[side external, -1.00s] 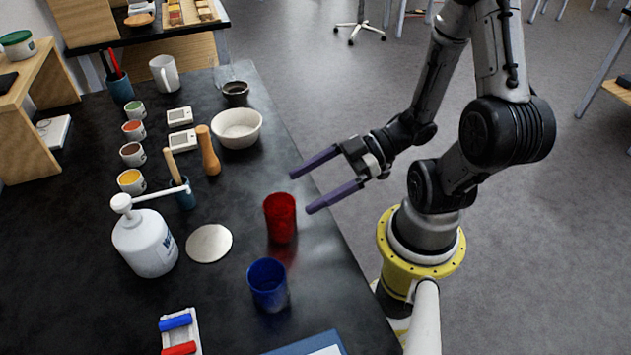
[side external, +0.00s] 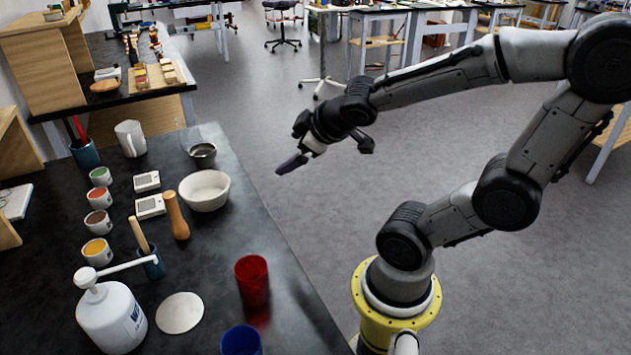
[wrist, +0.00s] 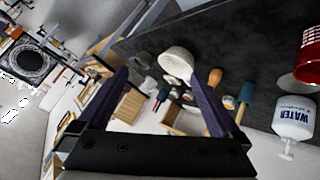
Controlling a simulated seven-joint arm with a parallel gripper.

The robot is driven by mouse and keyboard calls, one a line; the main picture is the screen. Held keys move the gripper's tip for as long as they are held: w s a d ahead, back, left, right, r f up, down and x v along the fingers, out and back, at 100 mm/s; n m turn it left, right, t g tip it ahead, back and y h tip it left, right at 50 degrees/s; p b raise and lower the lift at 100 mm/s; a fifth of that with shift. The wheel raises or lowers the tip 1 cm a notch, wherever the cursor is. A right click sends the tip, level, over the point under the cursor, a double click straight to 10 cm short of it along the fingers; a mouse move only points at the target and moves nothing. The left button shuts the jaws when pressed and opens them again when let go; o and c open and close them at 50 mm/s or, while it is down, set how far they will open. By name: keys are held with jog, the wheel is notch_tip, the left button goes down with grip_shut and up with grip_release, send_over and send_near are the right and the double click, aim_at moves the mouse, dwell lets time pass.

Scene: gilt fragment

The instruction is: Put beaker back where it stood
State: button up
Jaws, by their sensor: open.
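A red see-through beaker (side external: 252,281) stands upright on the black table, near its right edge in the side view. A blue beaker (side external: 241,341) stands in front of it, cut by the lower frame edge. I cannot tell which one the task means. The red one shows at the upper right of the wrist view (wrist: 309,62). A pale round disc (side external: 180,313) lies left of the red beaker. My gripper (side external: 290,164) is in the air beyond the table's right edge, well away from both beakers. In the wrist view its purple fingers (wrist: 160,82) are apart with nothing held.
A white bowl (side external: 204,191), a small dark bowl (side external: 202,154) and a wooden pestle (side external: 176,216) stand toward the back. A white wash bottle (side external: 111,318) stands at the front left.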

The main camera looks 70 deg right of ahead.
jog(key=s+a+r+m+g+y, duration=0.1)
jog(key=s+a+y, duration=0.3)
jog(key=s+a, duration=0.4)
jog(key=a+g, duration=0.1)
jog(key=a, duration=0.2)
jog(key=shift+s+r+g, duration=0.15)
jog(key=shift+r+g, duration=0.1)
jog(key=shift+g, duration=0.05)
